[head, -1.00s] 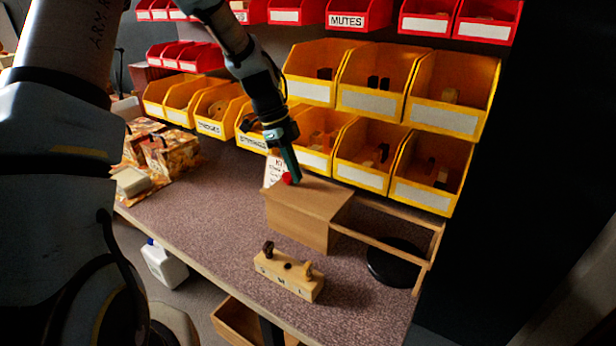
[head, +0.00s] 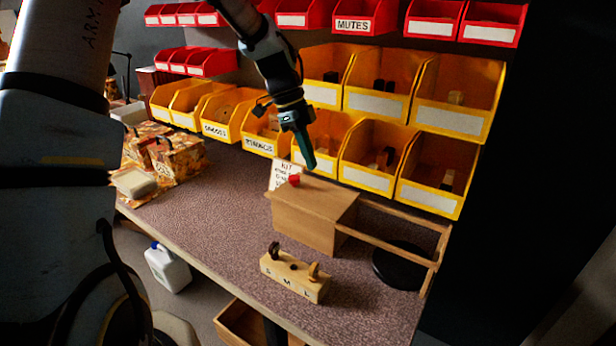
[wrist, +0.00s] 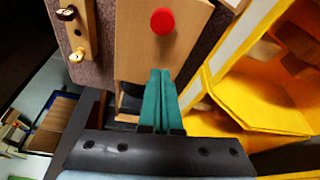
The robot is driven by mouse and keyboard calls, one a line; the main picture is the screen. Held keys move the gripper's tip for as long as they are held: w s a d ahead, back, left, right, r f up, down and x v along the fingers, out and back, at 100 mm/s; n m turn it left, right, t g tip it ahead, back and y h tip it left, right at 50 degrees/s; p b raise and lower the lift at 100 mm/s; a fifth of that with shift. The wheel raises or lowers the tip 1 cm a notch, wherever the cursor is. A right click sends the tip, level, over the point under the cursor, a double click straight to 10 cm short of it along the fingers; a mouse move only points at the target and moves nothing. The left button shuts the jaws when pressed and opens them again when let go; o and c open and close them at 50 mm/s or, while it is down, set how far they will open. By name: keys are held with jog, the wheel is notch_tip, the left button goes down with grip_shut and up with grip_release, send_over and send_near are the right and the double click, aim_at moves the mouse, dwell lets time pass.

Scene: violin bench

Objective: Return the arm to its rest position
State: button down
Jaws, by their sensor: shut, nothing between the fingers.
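My gripper (head: 310,163) hangs above the right part of a wooden box (head: 310,214) on the bench, apart from it. Its teal fingers are together with nothing between them, and they also show shut in the wrist view (wrist: 160,75). A red knob (head: 294,180) sits on the box top toward its left end. In the wrist view the red knob (wrist: 163,21) lies beyond the fingertips. My arm reaches down from the top of the head view, in front of the yellow bins.
Yellow bins (head: 381,186) and red bins (head: 433,27) line the back. A wooden block marked S, M, L (head: 294,286) stands in front of the box. A wooden frame (head: 393,250) and black disc (head: 398,264) are at right. Patterned boxes (head: 177,158) are at left.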

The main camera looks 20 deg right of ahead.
jog(key=v, duration=0.5)
jog(key=s+a+f+n+t, duration=0.1)
jog(key=s+a+n, duration=0.1)
jog(key=a+n, duration=0.6)
jog(key=s+a+f+n+t+y, duration=0.1)
jog(key=s+a+f+n+t, duration=0.1)
jog(key=a+n, duration=0.7)
jog(key=s+a+f+n+t+y, duration=0.1)
jog(key=s+a+f+n, duration=0.1)
jog(key=a+n, duration=0.7)
jog(key=s+a, duration=0.1)
jog(key=a, duration=0.5)
jog(key=shift+s+a+b, duration=0.3)
jog(key=shift+s+b, duration=0.05)
jog(key=shift+f, duration=0.1)
